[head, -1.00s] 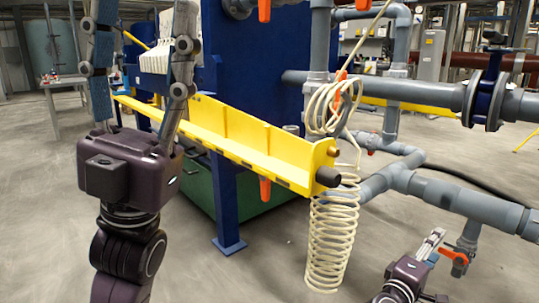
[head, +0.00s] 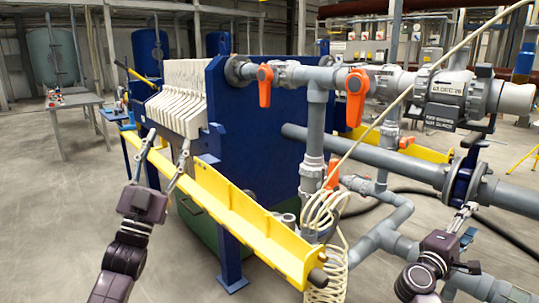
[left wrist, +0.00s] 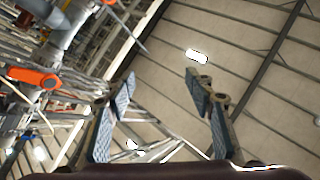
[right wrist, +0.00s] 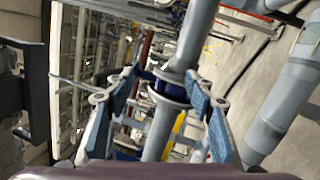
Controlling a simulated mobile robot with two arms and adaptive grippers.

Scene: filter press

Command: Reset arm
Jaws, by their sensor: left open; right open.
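My left gripper (head: 166,148) is open and empty in the head view, pointing up in front of the yellow rail and the white filter plates. In the left wrist view its two blue-padded fingers (left wrist: 158,98) stand apart with only ceiling and background between them. My right gripper (head: 466,218) is at the lower right of the head view, in front of the grey pipes. In the right wrist view its fingers (right wrist: 158,100) are apart, with a grey flanged pipe (right wrist: 166,100) showing behind the gap. I cannot tell how far off that pipe is.
The filter press has white plates (head: 180,98), a blue end frame (head: 255,130) and a yellow rail (head: 240,212). Grey pipes with orange valve handles (head: 265,85) and a coiled cream hose (head: 325,215) stand at centre right. Open floor (head: 70,215) lies at the left.

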